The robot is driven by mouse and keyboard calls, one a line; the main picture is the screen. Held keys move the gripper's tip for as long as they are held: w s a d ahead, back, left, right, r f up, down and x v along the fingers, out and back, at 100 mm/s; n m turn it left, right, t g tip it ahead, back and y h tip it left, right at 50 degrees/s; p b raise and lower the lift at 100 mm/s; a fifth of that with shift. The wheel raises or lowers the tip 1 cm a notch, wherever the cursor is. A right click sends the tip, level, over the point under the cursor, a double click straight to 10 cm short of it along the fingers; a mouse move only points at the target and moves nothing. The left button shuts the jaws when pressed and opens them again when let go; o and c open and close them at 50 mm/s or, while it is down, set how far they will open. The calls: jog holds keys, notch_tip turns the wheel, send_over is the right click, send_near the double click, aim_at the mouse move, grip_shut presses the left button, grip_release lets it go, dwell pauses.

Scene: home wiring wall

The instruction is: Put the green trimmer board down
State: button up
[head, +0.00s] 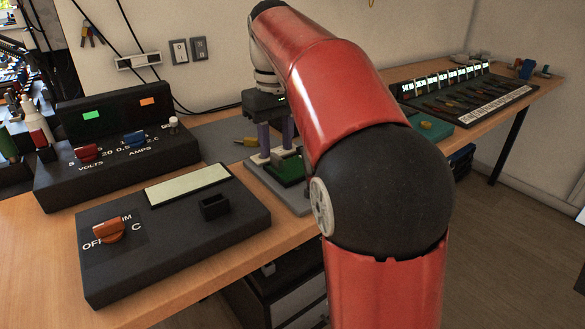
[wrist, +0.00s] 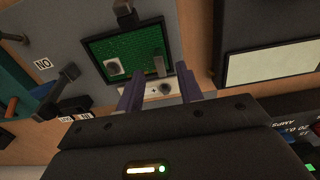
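The green trimmer board (wrist: 130,42) shows in the wrist view in a dark frame, with a pale block and a grey post near its lower edge. In the head view the board (head: 291,171) lies low, over the grey fixture plate (head: 268,182). My gripper (head: 275,150) points down just above and beside it. In the wrist view my gripper's fingers (wrist: 159,72) are apart at the board's lower edge. The grey post and a pale strip with a knob (wrist: 164,89) show in the gap, with no clear finger contact. The board's underside is hidden.
A black meter box (head: 185,235) with an orange knob stands in front left. A volts-and-amps supply (head: 115,150) stands behind it. A yellow-handled tool (head: 246,141) lies behind my gripper. A black tray of tools (head: 465,98) is at the right. My arm hides part of the bench.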

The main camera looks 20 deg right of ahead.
notch_tip(320, 180, down, 3)
jog(key=shift+r, duration=0.15)
grip_shut()
jog(key=shift+r, duration=0.1)
dwell(0.3)
